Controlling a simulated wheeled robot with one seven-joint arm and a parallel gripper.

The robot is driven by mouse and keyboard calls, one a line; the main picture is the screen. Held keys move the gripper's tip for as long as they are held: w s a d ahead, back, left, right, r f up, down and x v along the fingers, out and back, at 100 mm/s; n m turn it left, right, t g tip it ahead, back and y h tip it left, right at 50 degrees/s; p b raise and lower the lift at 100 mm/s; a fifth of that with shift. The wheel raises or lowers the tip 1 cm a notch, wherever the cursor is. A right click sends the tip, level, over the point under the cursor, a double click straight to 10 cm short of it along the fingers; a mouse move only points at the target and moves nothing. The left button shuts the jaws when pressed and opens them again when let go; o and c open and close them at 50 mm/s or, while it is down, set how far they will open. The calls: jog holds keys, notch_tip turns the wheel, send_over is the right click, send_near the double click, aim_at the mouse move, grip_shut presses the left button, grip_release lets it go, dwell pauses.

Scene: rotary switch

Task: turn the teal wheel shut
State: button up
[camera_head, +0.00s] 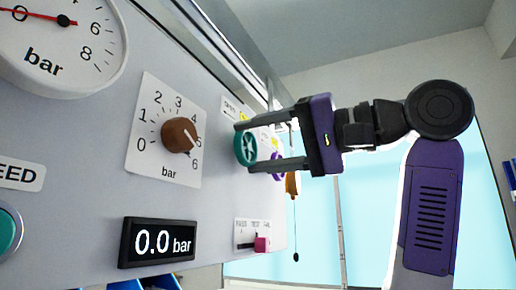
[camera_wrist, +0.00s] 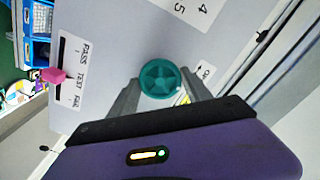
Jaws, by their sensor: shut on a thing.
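The teal wheel (camera_head: 245,148) is a small spoked handwheel on the grey panel, right of the brown knob. My gripper (camera_head: 243,147) reaches in from the right, with one finger above and one below the wheel. In the wrist view, the teal wheel (camera_wrist: 160,79) sits between the two grey fingertips of my gripper (camera_wrist: 160,86), which is shut on its rim. A label partly reading "OPEN" is beside the wheel in the head view, partly hidden by a finger.
The panel (camera_head: 75,170) also carries a brown knob (camera_head: 180,135) pointing near 5, a gauge (camera_head: 62,45), a display (camera_head: 157,242) reading 0.0 bar, and a pink slider (camera_head: 261,244) below the wheel. A purple wheel (camera_head: 278,166) shows behind my lower finger.

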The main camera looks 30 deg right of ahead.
jog(key=shift+f+m, duration=0.15)
jog(key=shift+m, duration=0.45)
jog(key=o, duration=1.4)
jog(key=shift+c, duration=0.2)
jog(key=b+v, duration=0.2)
jog(key=v, duration=0.5)
jog(key=shift+s+d+b, duration=0.25)
jog(key=shift+s+b, duration=0.05)
jog(key=shift+b, duration=0.1)
